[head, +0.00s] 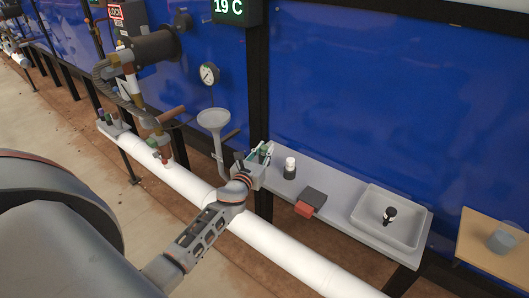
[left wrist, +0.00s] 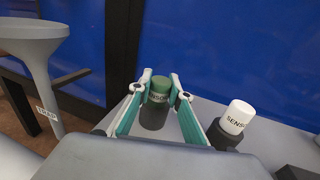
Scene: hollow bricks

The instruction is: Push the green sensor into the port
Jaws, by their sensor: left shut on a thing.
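The green sensor (left wrist: 159,88) shows in the left wrist view as a green cap with a label above a dark lower body. It stands roughly upright between the two teal-edged fingers of my left gripper (left wrist: 161,94), which is shut on it. In the head view my left gripper (head: 259,154) is at the left end of a grey shelf (head: 333,183), and the sensor is mostly hidden by the fingers. I cannot tell whether its lower end touches the shelf. I cannot make out an empty port for certain. My right gripper is not in view.
A white-capped sensor (head: 290,165) stands on the shelf, just right of the gripper. Further right are a red and black block (head: 309,202) and a grey tray (head: 366,231). A grey funnel (head: 213,119) stands close left. A white pipe (head: 277,243) runs in front.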

